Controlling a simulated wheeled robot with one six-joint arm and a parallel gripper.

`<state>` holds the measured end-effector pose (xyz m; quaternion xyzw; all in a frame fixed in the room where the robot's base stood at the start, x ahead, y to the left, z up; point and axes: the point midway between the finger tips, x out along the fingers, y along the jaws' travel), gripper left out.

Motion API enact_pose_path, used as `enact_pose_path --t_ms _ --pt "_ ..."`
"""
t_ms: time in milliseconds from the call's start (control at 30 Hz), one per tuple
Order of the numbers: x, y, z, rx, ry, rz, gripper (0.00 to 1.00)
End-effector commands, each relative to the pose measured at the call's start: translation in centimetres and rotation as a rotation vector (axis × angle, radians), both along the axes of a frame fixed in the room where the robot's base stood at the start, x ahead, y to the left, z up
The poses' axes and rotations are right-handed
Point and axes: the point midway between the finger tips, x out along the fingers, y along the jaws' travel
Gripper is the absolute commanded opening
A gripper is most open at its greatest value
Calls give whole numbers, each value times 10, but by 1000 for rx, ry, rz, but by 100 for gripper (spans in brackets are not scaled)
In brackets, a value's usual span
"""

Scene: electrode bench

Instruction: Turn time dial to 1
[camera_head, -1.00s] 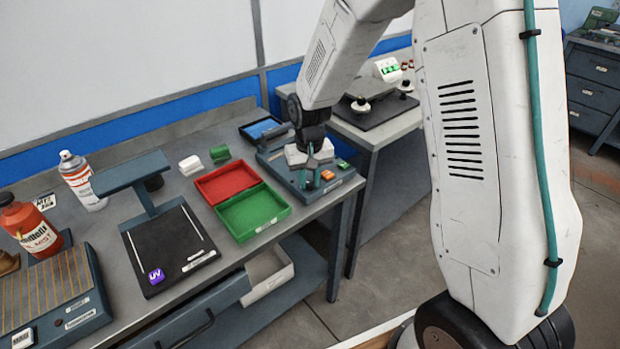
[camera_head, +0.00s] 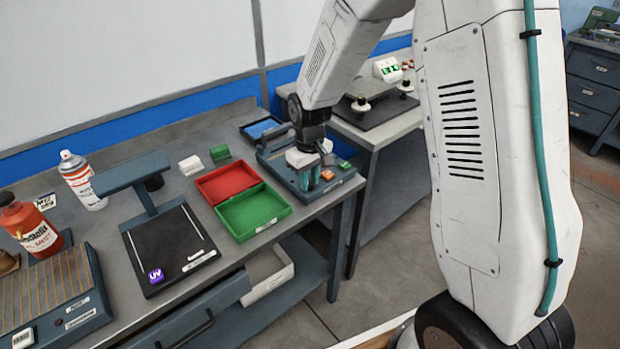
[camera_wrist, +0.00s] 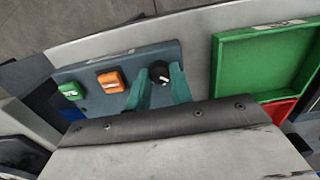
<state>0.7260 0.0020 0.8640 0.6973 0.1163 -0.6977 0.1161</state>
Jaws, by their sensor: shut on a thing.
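The time dial (camera_wrist: 159,70) is a round black knob with a white pointer mark, on a blue-grey device panel (camera_wrist: 85,70) in the wrist view. My gripper (camera_wrist: 160,80) has two teal fingers, one on each side of the dial, and is shut on it. In the head view my gripper (camera_head: 311,179) points down at the device (camera_head: 285,172) at the bench's right end, and the fingers hide the dial there. I cannot read any number by the dial.
An orange button (camera_wrist: 110,82) and a green button (camera_wrist: 70,91) sit beside the dial on the same panel. A green tray (camera_head: 287,211) and a red tray (camera_head: 232,179) lie to the left of the device. A spray can (camera_head: 84,184) stands farther left.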

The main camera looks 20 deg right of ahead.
Motion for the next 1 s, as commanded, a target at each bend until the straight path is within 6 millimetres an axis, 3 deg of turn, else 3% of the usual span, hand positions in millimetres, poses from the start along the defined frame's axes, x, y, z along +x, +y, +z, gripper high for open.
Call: enact_pose_path --t_ms 167,200,267,300,633,1000 --pt "1 0 1 0 -2 0 0" --pt "1 0 1 0 -2 0 25" --pt "1 0 1 0 -2 0 42" --pt "1 0 1 0 -2 0 44" --pt "1 0 6 0 -3 -1 44" --pt "2 0 64 0 -5 0 44"
